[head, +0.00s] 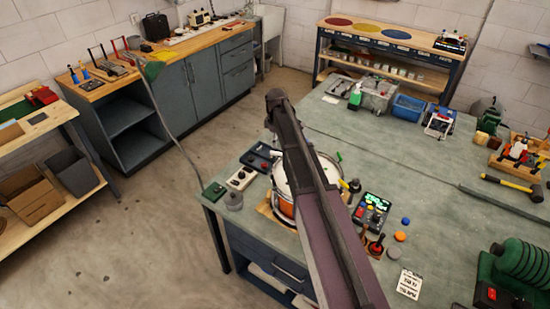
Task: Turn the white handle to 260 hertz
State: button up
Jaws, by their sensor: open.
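A drum (281,187) with a pale rim and an orange shell stands near the bench's left end; my arm hides much of it. A green upright piece (339,156) and a black knob-like piece (355,185) show at its right side. I cannot make out a white handle; it may be behind my arm. A dark meter (372,212) with a lit green display stands right of the drum; its reading is too small to read. My arm reaches across the drum from the bottom, and my gripper is not visible.
The green-grey bench (400,160) also holds a white box (242,178), a dark tray (262,157), orange (400,236) and blue (405,221) discs, a written card (410,283), a blue bin (408,108) and a mallet (511,186). The bench's middle is clear.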

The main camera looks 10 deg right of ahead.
aim_at(276, 153)
jog(key=shift+f+b, duration=3)
jog(key=shift+f, duration=0.3)
grip_shut()
jog(key=shift+a, duration=0.1)
